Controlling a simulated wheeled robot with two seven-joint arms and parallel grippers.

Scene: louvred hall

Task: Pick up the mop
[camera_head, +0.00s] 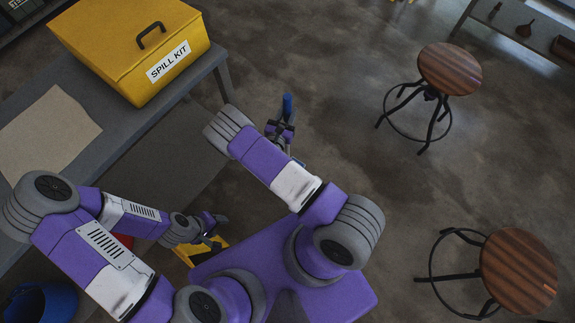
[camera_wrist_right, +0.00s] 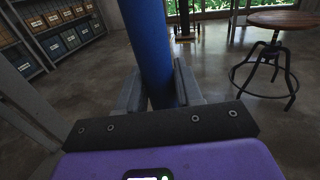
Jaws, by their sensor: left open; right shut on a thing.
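The mop shows only as a thick blue handle (camera_head: 287,104), standing up in the head view. In the right wrist view the blue handle (camera_wrist_right: 148,45) runs from the top edge down between the fingers. My right gripper (camera_head: 281,130) is shut around it; its fingers also show in the right wrist view (camera_wrist_right: 158,92). The mop's head is not in view. My left gripper (camera_head: 217,226) is open and empty, low beside my base, near a yellow and black object (camera_head: 199,250).
A grey bench (camera_head: 135,128) at left carries a yellow spill kit box (camera_head: 125,50) and a tan sheet (camera_head: 48,133). A blue bucket (camera_head: 42,302) is at lower left. Two wooden stools (camera_head: 450,68) (camera_head: 518,272) stand at right. The floor between is clear.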

